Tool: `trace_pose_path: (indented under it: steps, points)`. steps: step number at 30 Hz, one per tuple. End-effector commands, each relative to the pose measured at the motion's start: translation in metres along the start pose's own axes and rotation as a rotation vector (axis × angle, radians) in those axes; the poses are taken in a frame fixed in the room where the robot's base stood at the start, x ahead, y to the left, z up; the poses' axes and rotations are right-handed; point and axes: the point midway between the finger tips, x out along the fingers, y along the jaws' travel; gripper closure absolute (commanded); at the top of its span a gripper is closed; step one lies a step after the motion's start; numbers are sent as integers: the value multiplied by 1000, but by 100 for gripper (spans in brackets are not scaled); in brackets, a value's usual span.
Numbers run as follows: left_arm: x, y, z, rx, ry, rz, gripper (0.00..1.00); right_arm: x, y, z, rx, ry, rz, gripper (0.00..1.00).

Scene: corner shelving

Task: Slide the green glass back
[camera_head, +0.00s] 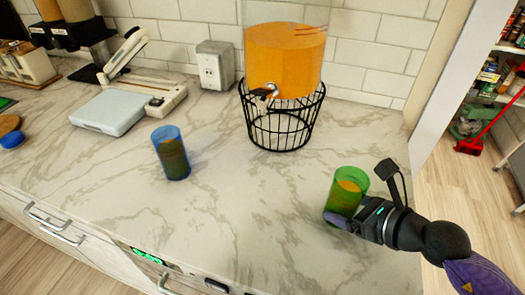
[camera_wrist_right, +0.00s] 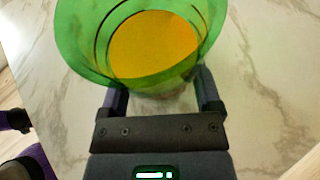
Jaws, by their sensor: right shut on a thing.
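The green glass (camera_head: 346,190) stands upright on the marble counter near its front right part, with orange liquid inside. My right gripper (camera_head: 347,217) reaches in from the right and is shut on the green glass low on its side. In the right wrist view the green glass (camera_wrist_right: 75,45) fills the top middle, with the right gripper's fingers (camera_wrist_right: 160,90) on either side of it. The fingertips are hidden behind the glass. My left gripper is not in the head view.
A blue glass (camera_head: 170,155) stands on the counter (camera_head: 235,215) to the left. Behind is an orange drink dispenser (camera_head: 283,62) on a black wire stand (camera_head: 282,122). A white slicer-like device (camera_head: 112,110) is at the back left.

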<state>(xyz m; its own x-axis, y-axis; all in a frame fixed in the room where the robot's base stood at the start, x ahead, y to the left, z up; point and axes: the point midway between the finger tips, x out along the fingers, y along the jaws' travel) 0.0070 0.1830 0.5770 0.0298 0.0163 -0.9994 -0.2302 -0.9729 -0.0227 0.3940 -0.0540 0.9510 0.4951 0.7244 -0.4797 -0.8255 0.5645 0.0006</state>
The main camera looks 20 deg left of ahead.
Motion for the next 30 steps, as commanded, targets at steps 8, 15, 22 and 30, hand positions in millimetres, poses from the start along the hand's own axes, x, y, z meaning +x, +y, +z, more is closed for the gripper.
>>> trace_pose_path:
  steps: [8,15,22,30]
  points:
    - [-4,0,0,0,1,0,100,-1,0,2,-1,-2,-1,52]
    - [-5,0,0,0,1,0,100,0,0,2,-1,-2,-1,52]
    - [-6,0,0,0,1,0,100,0,0,1,0,-2,-1,12]
    - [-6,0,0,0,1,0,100,0,0,1,0,-1,0,0]
